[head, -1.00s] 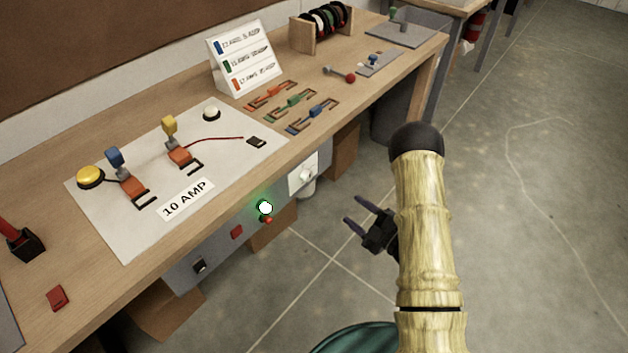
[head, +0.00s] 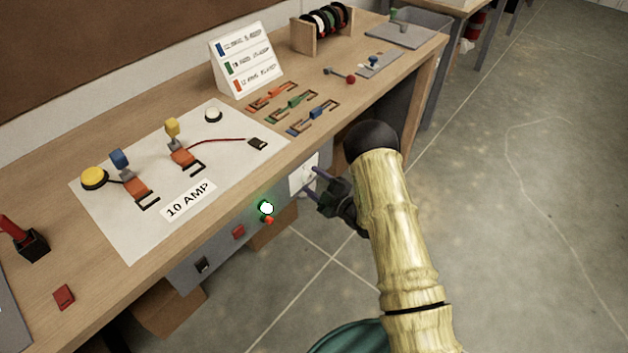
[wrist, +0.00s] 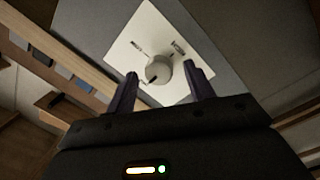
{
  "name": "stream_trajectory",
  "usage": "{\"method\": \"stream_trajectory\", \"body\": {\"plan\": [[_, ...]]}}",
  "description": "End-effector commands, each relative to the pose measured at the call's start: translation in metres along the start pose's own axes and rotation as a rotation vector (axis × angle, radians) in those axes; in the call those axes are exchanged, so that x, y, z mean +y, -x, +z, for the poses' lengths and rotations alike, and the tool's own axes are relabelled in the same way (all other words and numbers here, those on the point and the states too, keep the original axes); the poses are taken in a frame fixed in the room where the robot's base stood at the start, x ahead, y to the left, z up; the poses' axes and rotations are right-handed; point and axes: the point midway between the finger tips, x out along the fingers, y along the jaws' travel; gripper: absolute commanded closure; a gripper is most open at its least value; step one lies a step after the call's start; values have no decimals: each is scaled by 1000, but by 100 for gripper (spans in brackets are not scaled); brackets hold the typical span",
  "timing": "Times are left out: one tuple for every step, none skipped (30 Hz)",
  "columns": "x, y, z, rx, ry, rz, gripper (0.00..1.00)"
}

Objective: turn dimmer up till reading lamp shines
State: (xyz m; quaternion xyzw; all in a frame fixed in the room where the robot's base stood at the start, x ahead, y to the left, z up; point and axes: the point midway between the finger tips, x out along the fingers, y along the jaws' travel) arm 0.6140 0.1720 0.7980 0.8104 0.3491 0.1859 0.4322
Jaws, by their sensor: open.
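The dimmer knob (wrist: 159,71) is a round light-grey knob on a white square plate (wrist: 141,40), in front of my gripper in the wrist view. A dark pointer mark shows on its lower left side. My gripper (wrist: 160,82) is open, with one finger on each side of the knob; whether either finger touches it I cannot tell. In the head view my gripper (head: 312,183) is at the white plate (head: 303,176) on the bench's front panel, and the knob is mostly hidden there. I cannot identify a reading lamp in these views.
The wooden bench (head: 65,207) overhangs the grey front panel (head: 206,251). The panel also has a lit green-white light (head: 266,208), a red button (head: 238,231) and a black switch (head: 202,265). The floor (head: 520,230) to the right is clear.

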Motion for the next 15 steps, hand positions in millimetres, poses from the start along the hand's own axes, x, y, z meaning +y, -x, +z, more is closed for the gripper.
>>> {"method": "stream_trajectory", "body": {"plan": [[1,-4,0,1,1,1,47],[1,-5,0,1,1,1,47],[1,-6,0,-1,0,1,47],[1,-6,1,-1,0,1,47],[1,-6,1,-2,0,1,47],[1,-6,2,-3,0,2,47],[1,-6,2,-3,0,2,47],[1,-6,2,-4,0,2,47],[1,-5,2,-4,0,2,47],[1,-5,2,-4,0,2,47],[1,-5,2,-4,0,3,49],[2,-5,2,-4,0,3,57],[2,-5,2,-4,0,3,63],[2,-5,2,-4,0,3,68],[1,-5,2,-3,0,2,76]]}}
